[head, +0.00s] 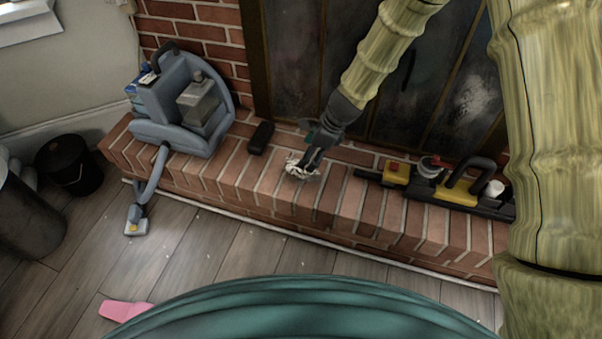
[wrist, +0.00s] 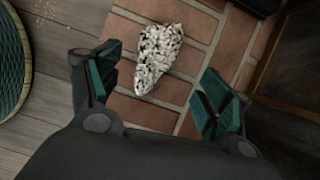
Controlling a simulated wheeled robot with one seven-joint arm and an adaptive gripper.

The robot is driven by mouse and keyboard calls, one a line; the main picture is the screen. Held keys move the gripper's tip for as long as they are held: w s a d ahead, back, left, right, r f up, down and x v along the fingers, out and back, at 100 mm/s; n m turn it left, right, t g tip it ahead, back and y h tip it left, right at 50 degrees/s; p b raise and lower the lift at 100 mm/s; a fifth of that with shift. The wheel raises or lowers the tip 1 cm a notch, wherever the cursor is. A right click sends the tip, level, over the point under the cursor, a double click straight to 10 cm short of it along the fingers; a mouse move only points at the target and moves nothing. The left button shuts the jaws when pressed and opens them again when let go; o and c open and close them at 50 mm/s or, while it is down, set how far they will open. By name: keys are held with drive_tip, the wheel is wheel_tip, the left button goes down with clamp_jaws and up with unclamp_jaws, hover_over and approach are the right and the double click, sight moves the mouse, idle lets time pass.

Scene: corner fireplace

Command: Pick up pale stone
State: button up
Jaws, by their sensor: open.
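The pale stone (wrist: 158,58) is a speckled white, elongated lump lying on the brick hearth. In the wrist view it is at the upper middle, just beyond and between my fingertips. My gripper (wrist: 157,95) is open, with one green-padded finger on each side and nothing between the pads. In the head view the stone (head: 296,168) shows at the tip of my gripper (head: 312,160), which partly covers it. I cannot tell from these views how high the fingertips are above the brick.
A black block (head: 260,138) lies on the brick hearth (head: 235,175) left of the stone. A grey-blue carpet cleaner (head: 185,105) stands farther left. A yellow and black tool (head: 455,187) lies to the right. Dark glass panels (head: 300,60) rise behind. A pink object (head: 125,309) lies on the wooden floor.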

sight(301, 170)
drive_tip(key=b+x, duration=0.1)
drive_tip(key=x, duration=0.2)
drive_tip(key=shift+a+f, duration=0.1)
drive_tip(key=shift+f, duration=0.25)
drive_tip(key=b+x, duration=0.2)
drive_tip(key=x, duration=0.1)
drive_tip(key=b+x, duration=0.1)
drive_tip(key=b, duration=0.1)
drive_tip(key=shift+s+f, duration=0.3)
drive_tip(key=shift+f, duration=0.3)
drive_tip(key=c, duration=1.5)
drive_tip(key=shift+r, duration=0.15)
